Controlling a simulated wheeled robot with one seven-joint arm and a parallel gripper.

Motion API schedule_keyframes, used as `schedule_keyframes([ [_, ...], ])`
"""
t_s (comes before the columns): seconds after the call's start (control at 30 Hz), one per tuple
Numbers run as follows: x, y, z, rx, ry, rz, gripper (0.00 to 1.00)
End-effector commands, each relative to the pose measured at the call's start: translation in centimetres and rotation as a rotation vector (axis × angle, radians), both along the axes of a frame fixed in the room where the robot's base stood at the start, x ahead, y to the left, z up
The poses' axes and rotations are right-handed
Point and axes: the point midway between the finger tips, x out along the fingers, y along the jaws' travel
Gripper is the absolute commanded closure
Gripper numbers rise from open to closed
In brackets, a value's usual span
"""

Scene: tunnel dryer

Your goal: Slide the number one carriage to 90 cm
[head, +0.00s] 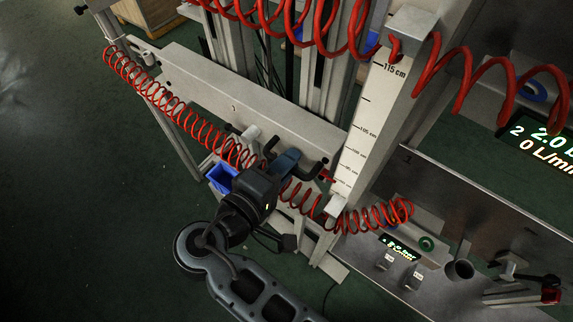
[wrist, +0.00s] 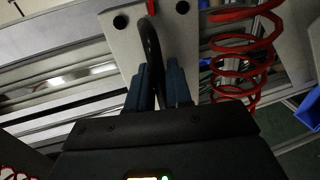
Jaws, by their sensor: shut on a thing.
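The carriage shows in the wrist view as a pale plate (wrist: 122,40) with black knobs and a dark curved handle (wrist: 151,45). My gripper (wrist: 158,85) has its blue fingers shut on either side of this handle. In the head view my gripper (head: 287,162) is at the carriage, which it partly hides. A red pointer (head: 327,177) sticks out beside the lower part of the white scale (head: 366,118), among the marks below 100 cm. The small figures there are hard to read, so I cannot tell its exact value. No carriage number is legible.
Red coiled hoses (head: 185,115) hang around the arm and across the top. A long grey beam (head: 215,90) lies behind the gripper. A blue bin (head: 222,177) sits left of it. A metal panel (head: 470,215) with displays and fittings stands at right.

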Motion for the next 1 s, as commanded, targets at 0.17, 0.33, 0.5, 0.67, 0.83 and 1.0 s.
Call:
schedule_keyframes([
  [0.17, 0.1, 0.1, 1.1, 0.002, -0.006, 0.001, 1.00],
  [0.33, 0.1, 0.1, 1.0, 0.002, -0.006, 0.001, 1.00],
  [0.5, 0.0, 0.1, 0.9, 0.002, -0.005, 0.001, 0.73],
  [0.67, 0.0, 0.1, 0.8, 0.001, -0.002, 0.002, 0.65],
  [0.83, -0.1, 0.1, 0.8, 0.000, -0.002, 0.002, 0.65],
  [1.0, -1.3, 1.2, 1.0, 0.001, -0.002, 0.005, 0.65],
])
